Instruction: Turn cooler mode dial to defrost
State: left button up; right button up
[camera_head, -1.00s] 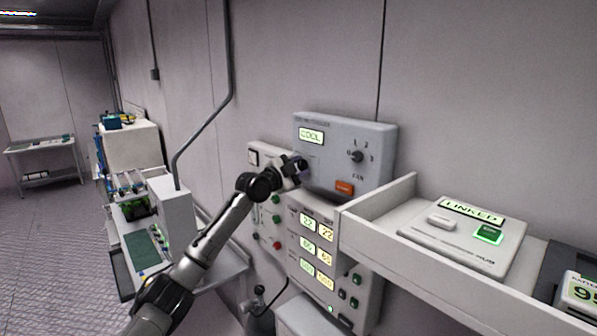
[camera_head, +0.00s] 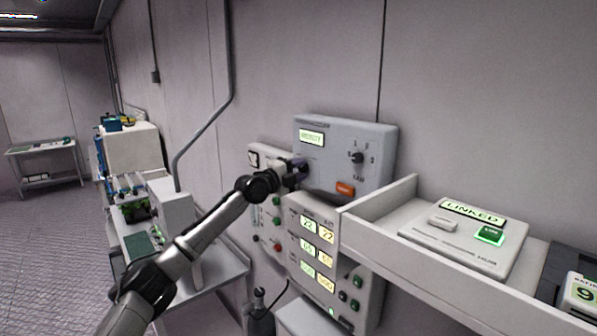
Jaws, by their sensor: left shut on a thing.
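The cooler control box (camera_head: 375,133) is a grey panel on the wall at the centre of the head view. Its green-lit display (camera_head: 311,138) shows a word too blurred to read surely. My left gripper (camera_head: 299,172) is at the lower left of the panel face, shut on the mode dial, which the gripper mostly hides. The dial's pointer and marks cannot be made out. The fan dial (camera_head: 357,158) and an orange button (camera_head: 345,188) are on the right part of the same panel. My right gripper is not in view.
Below the panel is a box with several lit number displays (camera_head: 308,226) and buttons. A white shelf (camera_head: 378,207) juts out at right, carrying a panel marked LINKED (camera_head: 470,240). A grey pipe (camera_head: 205,128) runs down the wall at left, near a bench with equipment.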

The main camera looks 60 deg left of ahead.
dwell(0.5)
pick_arm(q)
jog(key=o, duration=0.9)
jog(key=shift+s+f, duration=0.1)
jog(key=shift+s, duration=0.15)
jog(key=shift+s+d+f+b, duration=0.2)
jog(key=shift+s+d+b, duration=0.1)
jog(key=shift+s+b, duration=1.8)
jog(key=shift+s+d+f+b, duration=0.25)
jog(key=shift+s+d+b, duration=0.05)
jog(key=shift+s+b, duration=1.8)
jog(key=shift+s+d+f+b, duration=0.2)
jog(key=shift+s+d+b, duration=0.1)
jog(key=shift+s+b, duration=1.8)
jog(key=shift+s, duration=0.25)
